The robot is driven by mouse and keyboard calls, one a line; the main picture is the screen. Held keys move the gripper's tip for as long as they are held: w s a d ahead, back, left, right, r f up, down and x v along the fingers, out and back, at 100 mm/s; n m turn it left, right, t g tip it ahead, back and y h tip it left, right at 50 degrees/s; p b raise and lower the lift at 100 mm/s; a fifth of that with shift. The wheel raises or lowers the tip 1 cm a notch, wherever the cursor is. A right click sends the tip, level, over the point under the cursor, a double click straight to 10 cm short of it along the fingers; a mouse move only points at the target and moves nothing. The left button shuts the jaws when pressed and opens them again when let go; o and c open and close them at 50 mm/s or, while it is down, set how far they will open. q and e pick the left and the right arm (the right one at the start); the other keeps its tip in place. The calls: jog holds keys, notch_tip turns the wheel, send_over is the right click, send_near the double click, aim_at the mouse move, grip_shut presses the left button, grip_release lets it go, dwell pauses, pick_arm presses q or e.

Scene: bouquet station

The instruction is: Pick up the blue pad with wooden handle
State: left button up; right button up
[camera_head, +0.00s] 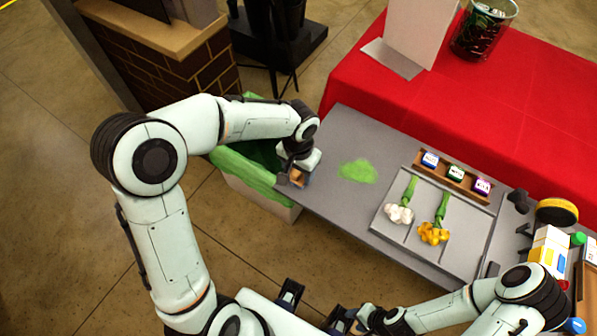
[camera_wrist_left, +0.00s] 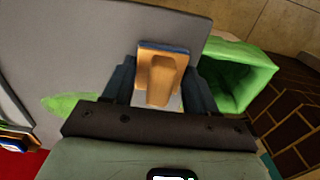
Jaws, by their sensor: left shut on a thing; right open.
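The blue pad with wooden handle (camera_head: 301,177) is at the left end of the grey table, partly hidden by my gripper in the head view. In the left wrist view, its tan wooden handle (camera_wrist_left: 160,80) sits between the two fingers, with a thin blue edge at its far side. My left gripper (camera_head: 292,178) is shut on the handle. I cannot tell whether the pad touches the table. My right gripper (camera_head: 347,320) is open, low in the head view, in front of the table and away from the pad.
A green patch (camera_head: 357,171) lies on the grey table (camera_head: 335,130) right of the pad. A green-lined bin (camera_head: 262,192) stands off the table's left end. A tray (camera_head: 397,231) holds white and yellow flowers. A red-covered table (camera_head: 450,110) is behind.

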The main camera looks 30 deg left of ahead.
pick_arm(q)
notch_tip(320, 180, up, 20)
jog(key=p, duration=0.2)
jog(key=shift+p, duration=0.4)
pick_arm(e)
jog(key=r, duration=0.1)
jog(key=w+r, duration=0.1)
jog(key=r, duration=0.1)
jog(key=shift+w+r, duration=0.1)
jog(key=shift+w, duration=0.2)
